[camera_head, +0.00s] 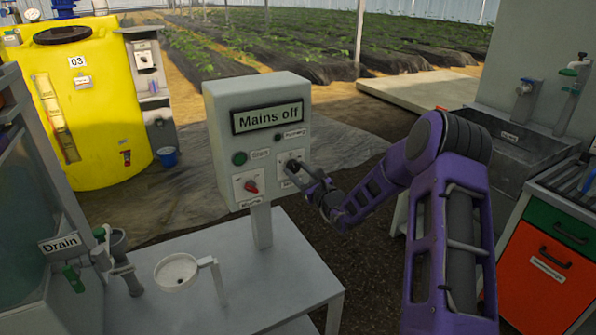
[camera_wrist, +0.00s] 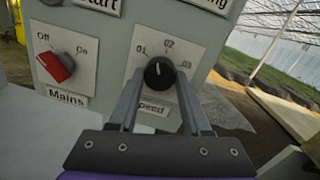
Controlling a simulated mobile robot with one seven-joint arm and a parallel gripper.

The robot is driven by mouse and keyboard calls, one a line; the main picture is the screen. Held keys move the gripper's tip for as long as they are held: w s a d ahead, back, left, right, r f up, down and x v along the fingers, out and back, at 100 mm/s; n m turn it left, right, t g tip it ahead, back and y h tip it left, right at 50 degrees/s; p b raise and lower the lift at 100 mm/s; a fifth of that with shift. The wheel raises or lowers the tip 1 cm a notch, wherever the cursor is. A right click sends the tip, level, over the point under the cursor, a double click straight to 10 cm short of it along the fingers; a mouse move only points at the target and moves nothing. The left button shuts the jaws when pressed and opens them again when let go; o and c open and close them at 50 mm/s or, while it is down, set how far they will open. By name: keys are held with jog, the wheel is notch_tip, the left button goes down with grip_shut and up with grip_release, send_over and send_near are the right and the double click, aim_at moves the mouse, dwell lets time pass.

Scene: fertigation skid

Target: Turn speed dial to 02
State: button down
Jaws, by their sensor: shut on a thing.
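The speed dial (camera_wrist: 159,73) is a round black knob on a pale plate marked 01, 02 and 03. In the wrist view its small white mark points roughly upward, near 02; I cannot tell whether it lines up exactly. My gripper (camera_wrist: 160,82) has one finger on each side of the dial and is shut on it. In the head view my gripper (camera_head: 308,180) reaches the grey control box (camera_head: 216,130) from the right and partly hides the speed plate. The box's display (camera_head: 267,117) reads "Mains off".
A red mains switch (camera_wrist: 55,66) sits left of the dial, between Off and On labels. A green start button (camera_head: 240,158) is above it. The box stands on a grey table (camera_head: 230,290) with a white funnel cup (camera_head: 177,271). A yellow tank (camera_head: 90,110) stands behind left.

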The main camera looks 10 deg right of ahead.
jog(key=m+p, duration=0.1)
jog(key=m, duration=0.4)
jog(key=shift+p, duration=0.3)
jog(key=shift+f, duration=0.1)
jog(key=shift+c, duration=1.8)
grip_release()
jog(key=shift+s, duration=0.15)
jog(key=v, duration=1.7)
jog(key=shift+s+f, duration=0.15)
jog(key=shift+f, duration=0.05)
jog(key=shift+a, duration=0.15)
